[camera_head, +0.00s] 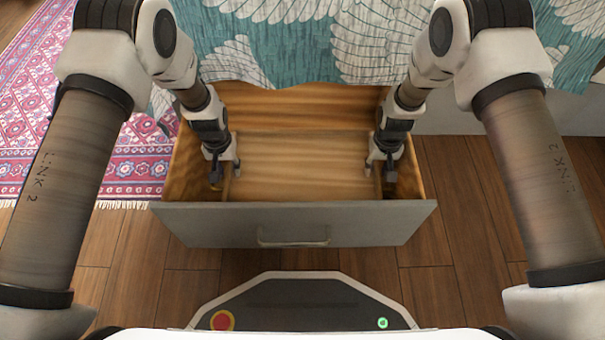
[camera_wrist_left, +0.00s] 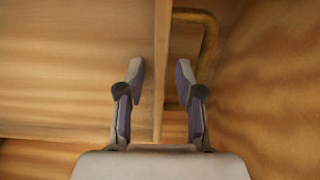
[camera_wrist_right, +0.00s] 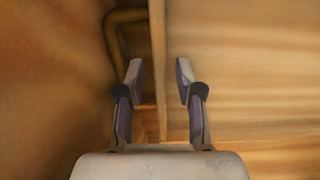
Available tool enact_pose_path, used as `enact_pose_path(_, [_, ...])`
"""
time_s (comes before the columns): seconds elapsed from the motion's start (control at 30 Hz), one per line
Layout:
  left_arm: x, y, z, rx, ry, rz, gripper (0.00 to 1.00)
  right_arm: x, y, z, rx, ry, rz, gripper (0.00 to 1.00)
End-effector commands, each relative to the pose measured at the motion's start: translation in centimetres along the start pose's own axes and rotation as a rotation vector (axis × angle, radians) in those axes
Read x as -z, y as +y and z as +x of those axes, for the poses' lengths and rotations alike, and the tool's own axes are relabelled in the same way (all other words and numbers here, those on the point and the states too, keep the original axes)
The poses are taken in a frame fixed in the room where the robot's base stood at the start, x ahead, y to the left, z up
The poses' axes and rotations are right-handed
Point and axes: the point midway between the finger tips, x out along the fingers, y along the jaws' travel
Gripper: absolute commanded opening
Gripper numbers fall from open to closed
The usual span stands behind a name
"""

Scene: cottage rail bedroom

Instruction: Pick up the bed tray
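The bed tray (camera_head: 300,168) is a light wooden tray lying inside an open drawer (camera_head: 355,228). My left gripper (camera_head: 220,184) is down in the drawer at the tray's left side. In the left wrist view, its open fingers stand on either side of the tray's (camera_wrist_left: 70,70) thin side wall, with gaps visible. My right gripper (camera_head: 384,186) is at the tray's right side. In the right wrist view, its open fingers likewise straddle the tray's (camera_wrist_right: 240,80) opposite wall. A brass-coloured bar (camera_wrist_left: 208,45) shows outside the left wall, and a similar bar (camera_wrist_right: 112,40) outside the right.
The drawer's grey front with a handle (camera_head: 293,240) faces my base. The bed with a teal bird-patterned cover (camera_head: 290,45) overhangs the drawer's back. A pink rug (camera_head: 130,140) lies at left. Wooden floor (camera_head: 460,240) is clear at right. The drawer's side walls are close to both grippers.

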Motion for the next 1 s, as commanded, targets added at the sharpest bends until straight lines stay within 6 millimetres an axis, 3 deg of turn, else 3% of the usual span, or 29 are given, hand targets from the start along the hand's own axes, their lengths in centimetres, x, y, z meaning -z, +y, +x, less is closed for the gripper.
enact_pose_path(0.03, [0.0,0.0,0.0,0.000,0.000,0.000,0.10,0.0,0.0,0.0,0.000,0.000,0.000,0.10])
enact_pose_path(0.07, [0.0,0.0,0.0,0.000,0.000,0.000,0.00,0.0,0.0,0.0,0.000,0.000,0.000,0.00])
enact_pose_path(0.5, [0.0,0.0,-0.4,0.000,0.001,0.000,0.00,0.0,0.0,-0.4,0.000,0.001,0.000,0.00])
enact_pose_path(0.83, [0.0,0.0,-4.2,0.000,0.001,0.000,0.00,0.0,0.0,-4.2,0.000,0.001,0.000,0.00])
enact_pose_path(1.0, [0.0,0.0,-5.3,0.000,0.000,0.000,0.00,0.0,0.0,-5.3,0.000,0.001,0.000,0.00])
